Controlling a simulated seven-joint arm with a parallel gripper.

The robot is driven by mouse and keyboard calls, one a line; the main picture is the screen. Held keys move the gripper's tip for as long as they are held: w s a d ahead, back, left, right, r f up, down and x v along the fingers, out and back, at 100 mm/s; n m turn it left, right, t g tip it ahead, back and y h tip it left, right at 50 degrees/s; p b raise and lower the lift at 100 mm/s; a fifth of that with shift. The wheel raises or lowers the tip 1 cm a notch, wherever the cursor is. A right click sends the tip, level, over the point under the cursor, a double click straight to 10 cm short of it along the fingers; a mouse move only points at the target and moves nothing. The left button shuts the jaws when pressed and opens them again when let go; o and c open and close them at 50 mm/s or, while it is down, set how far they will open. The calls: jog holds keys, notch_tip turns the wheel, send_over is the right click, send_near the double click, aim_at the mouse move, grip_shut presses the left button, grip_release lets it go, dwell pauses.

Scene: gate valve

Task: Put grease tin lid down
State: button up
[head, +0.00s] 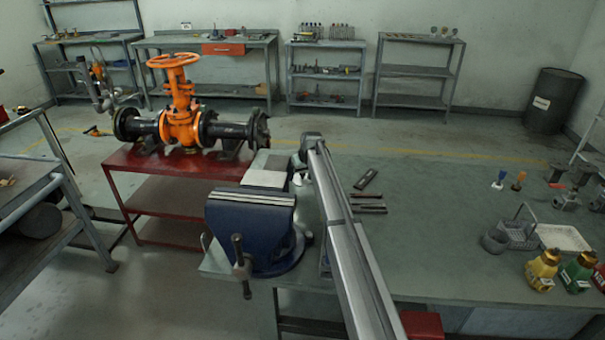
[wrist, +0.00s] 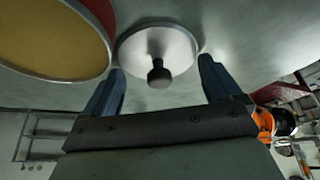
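The grease tin lid (wrist: 140,47) is a pale metal disc with a black knob (wrist: 159,74) at its centre. It appears to lie on the bench top, knob facing my wrist camera. My gripper (wrist: 161,66) is open, its two blue-grey fingers spread on either side of the knob with gaps to it. The open grease tin (wrist: 45,35), red-walled with yellowish grease inside, stands beside the lid at the upper left of the wrist view. In the head view my arm hides the gripper's fingers, and I cannot make out the lid or the tin.
A blue vise (head: 252,225) sits on the bench's left edge, close to my arm. Flat dark tools (head: 368,202) lie right of my arm. A grey caddy (head: 518,232), a white tray (head: 565,237) and bottles (head: 541,270) stand further right. The bench (head: 440,225) between is clear.

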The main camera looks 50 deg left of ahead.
jog(key=shift+o, duration=0.6)
jog(key=shift+r, duration=0.1)
jog(key=shift+r, duration=0.2)
jog(key=v, duration=1.1)
jog(key=shift+d+r, duration=0.2)
jog(key=shift+r, duration=0.1)
